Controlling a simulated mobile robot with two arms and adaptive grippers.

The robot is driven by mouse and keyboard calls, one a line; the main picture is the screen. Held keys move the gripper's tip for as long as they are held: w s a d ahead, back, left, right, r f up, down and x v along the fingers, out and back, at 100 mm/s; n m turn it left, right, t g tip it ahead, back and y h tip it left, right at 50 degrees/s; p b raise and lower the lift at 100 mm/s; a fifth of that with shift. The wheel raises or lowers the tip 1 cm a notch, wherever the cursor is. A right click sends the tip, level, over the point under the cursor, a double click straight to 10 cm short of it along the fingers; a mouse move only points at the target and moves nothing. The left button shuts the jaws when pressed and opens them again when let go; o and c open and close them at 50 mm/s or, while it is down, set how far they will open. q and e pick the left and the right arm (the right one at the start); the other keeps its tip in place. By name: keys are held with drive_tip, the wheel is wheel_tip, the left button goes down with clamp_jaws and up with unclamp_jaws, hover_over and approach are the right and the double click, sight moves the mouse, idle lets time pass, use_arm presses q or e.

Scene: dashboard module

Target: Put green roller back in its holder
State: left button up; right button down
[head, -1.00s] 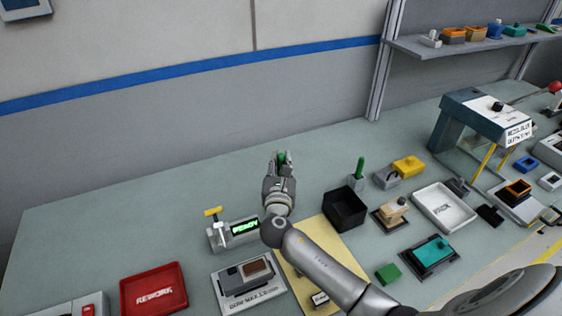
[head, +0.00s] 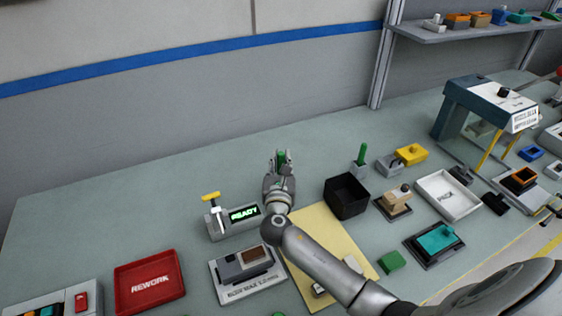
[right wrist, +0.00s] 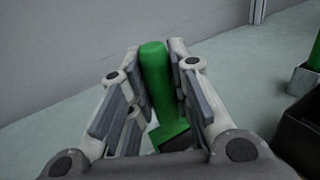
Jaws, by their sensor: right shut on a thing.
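My right gripper (head: 283,160) is over the bench behind the yellow mat. It is shut on the green roller (right wrist: 158,75), whose upright green handle shows between the fingers in the right wrist view. A wider green part and a dark part show low between the fingers there. In the head view only a little of the green (head: 281,156) shows. A similar green handle (head: 362,153) stands upright in a small grey holder (head: 358,170) to the right, apart from the gripper. I cannot tell which holder belongs to the held roller. My left gripper is not in view.
A black open box (head: 346,198) stands right of the gripper, near the grey holder. The READY device (head: 234,219) with a yellow handle is close on the left. A red REWORK tray (head: 150,289) lies front left. The bench (head: 130,205) is clear at back left.

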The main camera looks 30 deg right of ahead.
drive_tip(key=shift+p, duration=0.6)
idle(1.1)
drive_tip(key=shift+f+b, duration=2.05)
drive_tip(key=shift+f, duration=0.55)
drive_tip(key=c, duration=1.2)
unclamp_jaws()
drive_tip(key=shift+c, duration=0.2)
drive_tip(key=v, duration=1.2)
